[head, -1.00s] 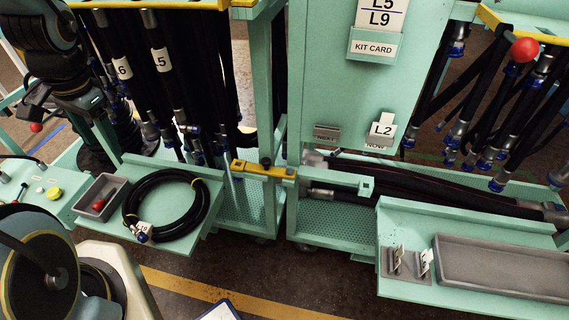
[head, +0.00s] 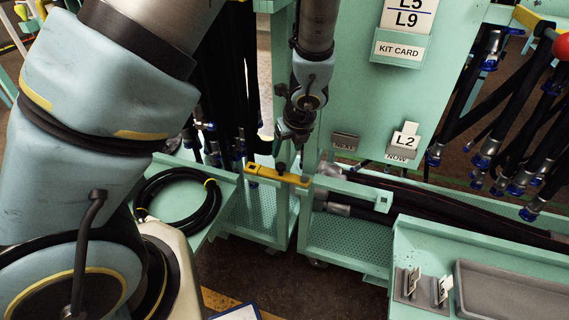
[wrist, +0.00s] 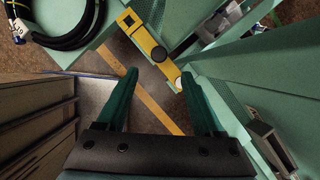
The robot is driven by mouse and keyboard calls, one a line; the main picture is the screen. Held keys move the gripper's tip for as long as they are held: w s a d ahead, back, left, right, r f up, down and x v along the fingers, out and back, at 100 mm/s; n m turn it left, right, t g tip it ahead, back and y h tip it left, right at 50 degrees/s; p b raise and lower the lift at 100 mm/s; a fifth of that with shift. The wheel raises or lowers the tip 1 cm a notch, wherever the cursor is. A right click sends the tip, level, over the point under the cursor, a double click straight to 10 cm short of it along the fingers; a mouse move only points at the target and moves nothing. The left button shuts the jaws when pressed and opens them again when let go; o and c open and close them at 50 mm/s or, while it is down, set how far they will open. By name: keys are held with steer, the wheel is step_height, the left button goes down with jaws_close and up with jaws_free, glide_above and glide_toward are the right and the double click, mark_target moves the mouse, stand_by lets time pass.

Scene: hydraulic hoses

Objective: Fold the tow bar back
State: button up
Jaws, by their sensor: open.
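The tow bar (head: 277,176) is a yellow bar with a black knob, spanning the gap between two green carts. I cannot tell whether the fingertips reach the bar's height.
A coiled black hose (head: 178,202) lies on the left cart's shelf. Black hoses hang on both sides. Bare floor (head: 245,268) shows in front of the carts.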

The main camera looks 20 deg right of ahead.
mark_target(281, 165)
steer(key=x, duration=0.9)
steer(key=shift+w+f, duration=0.1)
steer(key=shift+f, duration=0.15)
steer(key=shift+c, duration=0.3)
jaws_close()
stand_by(0.8)
